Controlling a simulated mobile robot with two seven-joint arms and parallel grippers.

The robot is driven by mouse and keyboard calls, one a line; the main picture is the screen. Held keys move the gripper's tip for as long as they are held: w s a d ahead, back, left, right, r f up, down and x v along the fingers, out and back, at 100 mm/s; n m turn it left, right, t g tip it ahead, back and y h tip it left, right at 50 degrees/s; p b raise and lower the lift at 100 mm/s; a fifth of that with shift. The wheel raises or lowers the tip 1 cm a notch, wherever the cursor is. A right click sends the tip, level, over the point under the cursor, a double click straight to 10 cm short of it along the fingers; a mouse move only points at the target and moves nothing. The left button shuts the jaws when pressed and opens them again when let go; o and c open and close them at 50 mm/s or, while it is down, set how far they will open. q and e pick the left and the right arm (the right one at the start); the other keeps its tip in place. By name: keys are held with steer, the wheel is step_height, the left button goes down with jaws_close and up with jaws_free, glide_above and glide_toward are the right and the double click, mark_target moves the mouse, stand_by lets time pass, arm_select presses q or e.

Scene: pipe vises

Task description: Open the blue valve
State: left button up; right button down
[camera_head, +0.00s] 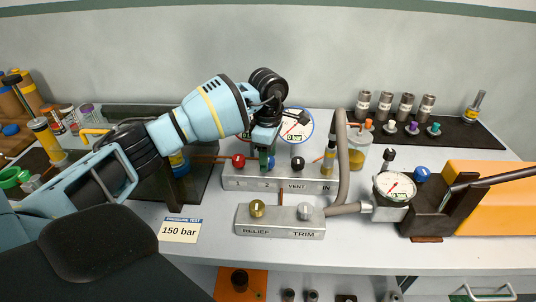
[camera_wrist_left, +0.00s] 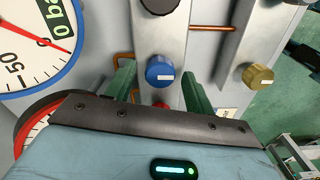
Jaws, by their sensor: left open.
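The blue valve knob (camera_wrist_left: 160,72) has a white mark and sits on the grey manifold (camera_wrist_left: 146,40). In the head view the blue knob (camera_head: 270,163) is mostly hidden behind my left gripper (camera_head: 264,158), which points down at it. In the left wrist view the green fingers of my left gripper (camera_wrist_left: 158,76) are open, one to each side of the blue knob. I see no contact, and cannot tell how deep the fingers reach. My right gripper is not in view.
A red knob (camera_head: 238,161) and a black knob (camera_head: 298,163) flank the blue one. Brass (camera_head: 257,208) and silver (camera_head: 305,211) knobs sit on the front block. Large gauges (camera_head: 297,122) stand behind. A grey hose (camera_head: 342,160) rises on the right.

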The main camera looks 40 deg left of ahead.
arm_select(q)
steer(key=c, duration=0.9)
steer(key=shift+c, duration=0.4)
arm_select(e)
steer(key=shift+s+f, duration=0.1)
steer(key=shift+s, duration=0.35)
arm_select(q)
steer(key=shift+r, duration=0.1)
steer(key=n+p, duration=0.1)
steer(key=n, duration=0.2)
steer(key=shift+r+n+p, duration=0.15)
steer(key=shift+n+p, duration=0.15)
steer(key=shift+p, duration=0.05)
steer(key=n+p, duration=0.2)
steer(key=n, duration=0.3)
steer(key=n+p, duration=0.1)
steer(key=n, duration=0.3)
steer(key=shift+n+p, duration=0.3)
steer(key=shift+n, duration=0.1)
steer(key=shift+f+n+p, duration=0.2)
steer(key=shift+n+p, duration=0.25)
steer(key=shift+n, duration=1.15)
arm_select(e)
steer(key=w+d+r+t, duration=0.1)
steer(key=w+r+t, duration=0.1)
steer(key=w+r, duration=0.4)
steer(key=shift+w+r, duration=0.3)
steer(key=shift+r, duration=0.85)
